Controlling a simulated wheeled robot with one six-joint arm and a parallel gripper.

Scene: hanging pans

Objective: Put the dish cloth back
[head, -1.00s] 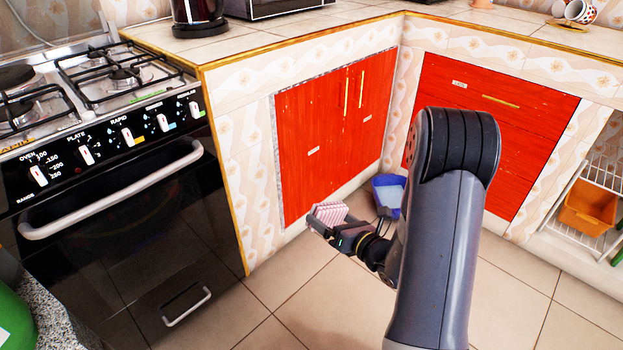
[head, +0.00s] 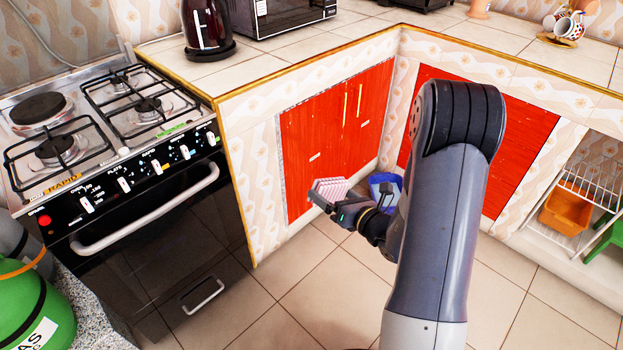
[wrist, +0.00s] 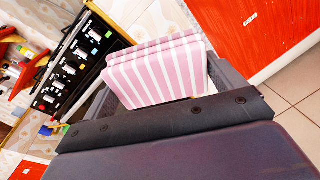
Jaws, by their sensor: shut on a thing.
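The dish cloth (head: 329,188) is a folded pink and white striped cloth. My gripper (head: 334,198) is shut on it and holds it in the air in front of the red cupboard doors, above the floor. In the wrist view the cloth (wrist: 158,72) sits between the two fingers, its folded layers on top and its striped face towards the camera. The oven (head: 150,220) has a long light handle (head: 150,212) across its front, with nothing hanging on it. It stands at the left of the head view.
A tiled counter (head: 300,52) runs from the stove to the back corner, holding a kettle (head: 204,25) and a microwave (head: 285,12). A blue bin (head: 385,186) stands on the floor behind my gripper. A green gas bottle (head: 35,310) is at lower left. Floor before the oven is clear.

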